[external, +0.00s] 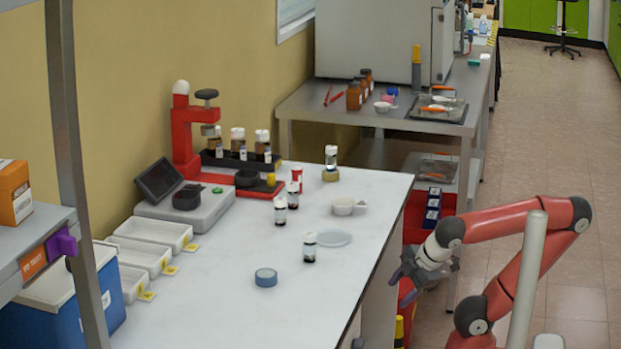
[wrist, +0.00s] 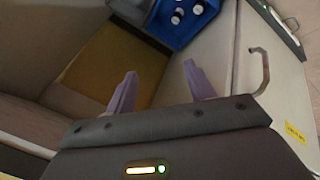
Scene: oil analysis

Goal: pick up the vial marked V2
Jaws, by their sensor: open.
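Several small dark vials with white caps and white labels stand on the white bench top. In the external view one vial (external: 310,247) stands nearest the front, one (external: 280,211) further back, one (external: 293,195) just behind it, and one (external: 331,160) on a tan ring at the far edge. The label marks are too small to read, so I cannot tell which is V2. My gripper (external: 405,277) is off the bench's right edge, apart from all the vials. In the wrist view its two purple fingers (wrist: 159,78) are spread with nothing between them.
A rack (external: 241,157) of brown bottles, a red press (external: 188,130) and a scale (external: 185,203) stand at the back left. A pale dish (external: 333,239), white cup (external: 344,206) and blue-grey disc (external: 266,277) lie on the bench. The wrist view shows a blue crate (wrist: 165,22) and drawer handle (wrist: 262,72).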

